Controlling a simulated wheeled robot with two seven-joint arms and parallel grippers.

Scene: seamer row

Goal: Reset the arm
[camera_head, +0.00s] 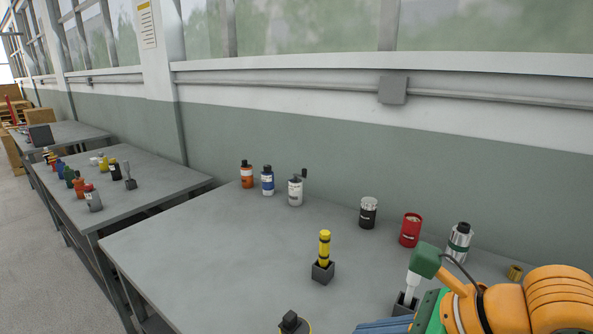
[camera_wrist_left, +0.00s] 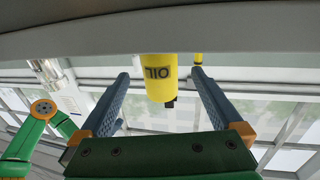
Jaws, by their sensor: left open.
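My left gripper (camera_wrist_left: 159,76) shows in the left wrist view, its two blue fingers spread apart. A yellow bottle marked OIL (camera_wrist_left: 157,75) appears upside down between them, with visible gaps on both sides. In the head view, a dark cap with a yellow rim (camera_head: 293,322) at the bottom edge looks like the top of this bottle. The left gripper is outside the head view. An orange and green arm of mine reaches in at lower right of the head view, with part of a blue gripper (camera_head: 385,326) cut off by the frame; its opening cannot be seen.
A grey table (camera_head: 190,250) holds a yellow tool (camera_head: 324,246) in a dark block and a green-topped white tool (camera_head: 424,261) close to my arm. Several cans, including a red one (camera_head: 411,230), line the wall. The table's left part is clear.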

